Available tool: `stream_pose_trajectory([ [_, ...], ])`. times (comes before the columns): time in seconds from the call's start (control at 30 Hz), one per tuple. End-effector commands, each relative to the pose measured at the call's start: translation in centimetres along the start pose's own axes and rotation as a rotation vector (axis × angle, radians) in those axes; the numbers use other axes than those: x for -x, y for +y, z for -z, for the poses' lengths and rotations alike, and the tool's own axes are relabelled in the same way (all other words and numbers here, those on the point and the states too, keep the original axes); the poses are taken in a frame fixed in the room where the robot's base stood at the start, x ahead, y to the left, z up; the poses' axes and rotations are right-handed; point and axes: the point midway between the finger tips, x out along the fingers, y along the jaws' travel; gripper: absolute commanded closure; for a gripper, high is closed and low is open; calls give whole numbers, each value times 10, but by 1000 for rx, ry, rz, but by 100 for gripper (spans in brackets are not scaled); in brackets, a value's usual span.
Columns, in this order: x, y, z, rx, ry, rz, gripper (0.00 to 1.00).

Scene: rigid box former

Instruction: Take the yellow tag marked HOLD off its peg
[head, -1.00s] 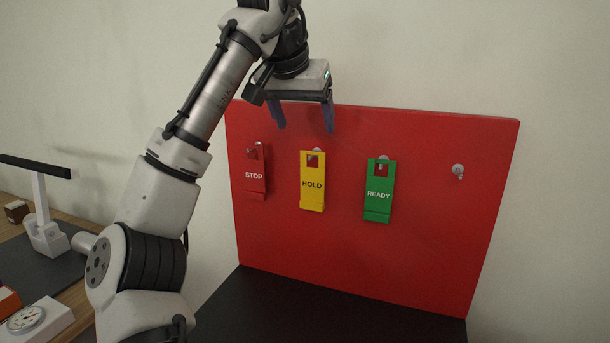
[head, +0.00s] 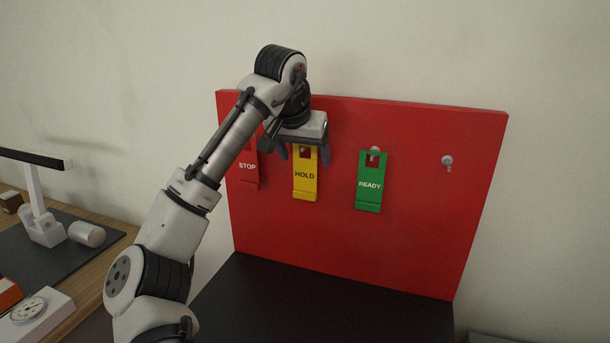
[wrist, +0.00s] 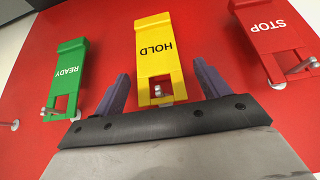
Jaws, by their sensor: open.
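The yellow HOLD tag (head: 305,182) hangs on the red board between the other two tags. In the wrist view the HOLD tag (wrist: 158,55) shows upside down, with its peg (wrist: 157,92) through the square hole. My gripper (head: 304,155) is open in front of the tag's upper end and hides its peg in the head view. In the wrist view the fingers of my gripper (wrist: 160,85) stand on either side of the tag's holed end, with a gap on each side. Nothing is held.
The red STOP tag (head: 247,172) hangs to the left and the green READY tag (head: 370,183) to the right. An empty peg (head: 447,162) is farther right on the red board (head: 420,220). A black surface (head: 320,305) lies below. A lamp (head: 42,210) stands at the far left.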

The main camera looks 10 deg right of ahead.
Motion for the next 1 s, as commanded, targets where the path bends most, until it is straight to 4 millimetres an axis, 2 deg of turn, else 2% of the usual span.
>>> stream_pose_trajectory([
  [0.13,-14,0,0,-1,1,-1,25],
  [0.37,-16,1,0,-1,2,-1,25],
  [0.83,-16,1,0,-1,2,-1,84],
  [1.0,-16,1,0,-1,2,-1,84],
])
